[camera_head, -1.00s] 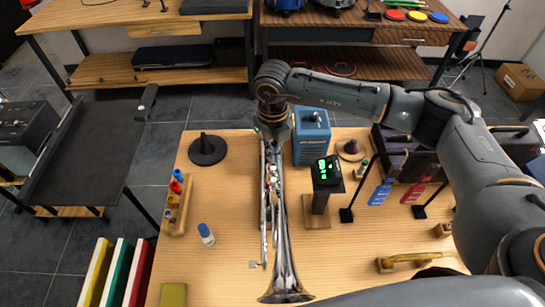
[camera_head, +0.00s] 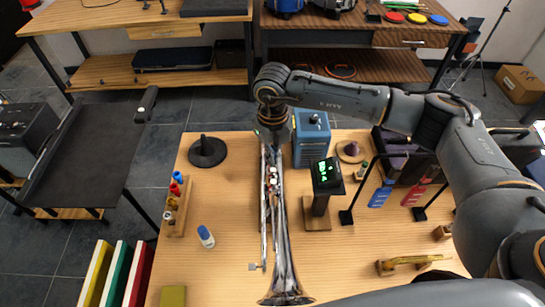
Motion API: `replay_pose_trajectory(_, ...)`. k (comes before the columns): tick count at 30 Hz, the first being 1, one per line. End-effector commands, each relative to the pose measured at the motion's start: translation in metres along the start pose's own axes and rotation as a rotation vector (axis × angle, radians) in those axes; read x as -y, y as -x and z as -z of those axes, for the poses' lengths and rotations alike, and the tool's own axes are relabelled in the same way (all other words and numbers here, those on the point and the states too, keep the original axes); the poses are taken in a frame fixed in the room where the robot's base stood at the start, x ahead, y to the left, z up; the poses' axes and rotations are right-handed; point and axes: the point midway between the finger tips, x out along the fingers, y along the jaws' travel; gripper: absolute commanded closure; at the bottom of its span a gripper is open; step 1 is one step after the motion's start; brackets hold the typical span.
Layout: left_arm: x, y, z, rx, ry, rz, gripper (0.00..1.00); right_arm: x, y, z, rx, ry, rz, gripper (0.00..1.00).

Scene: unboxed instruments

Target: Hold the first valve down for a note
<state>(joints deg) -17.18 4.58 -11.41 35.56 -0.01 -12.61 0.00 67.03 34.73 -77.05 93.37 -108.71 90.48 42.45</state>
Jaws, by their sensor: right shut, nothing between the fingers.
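A silver trumpet (camera_head: 283,252) lies lengthwise on the wooden table, its bell toward the near edge. Its valve section (camera_head: 272,178) is in the upper half, with small pale and reddish caps. My right gripper (camera_head: 271,146) points down over the far end of the trumpet, just beyond the visible caps. Its fingers look closed with nothing between them. The gripper hides part of the far end, so I cannot tell whether it touches a valve. My left gripper is not in view.
A blue box (camera_head: 311,140) stands close right of the gripper. A green-lit display (camera_head: 326,173) stands right of the trumpet. A black round stand (camera_head: 207,152), a small bottle (camera_head: 206,236) and a wooden rack (camera_head: 178,205) are left. Bare tabletop lies between bottle and trumpet.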

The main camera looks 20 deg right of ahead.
Motion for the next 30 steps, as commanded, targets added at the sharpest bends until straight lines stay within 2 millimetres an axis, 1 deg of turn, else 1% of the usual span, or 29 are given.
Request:
replay_pose_trajectory(5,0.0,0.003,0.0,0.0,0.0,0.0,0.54,0.0,0.005,0.0,-0.001,0.0,0.0,1.0)
replay_pose_trajectory(24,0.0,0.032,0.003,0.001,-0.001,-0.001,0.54,0.0,0.067,0.0,0.0,0.0,0.001,1.0)
replay_pose_trajectory(30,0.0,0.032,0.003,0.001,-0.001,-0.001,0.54,0.0,0.07,0.0,0.0,-0.001,0.0,1.0)
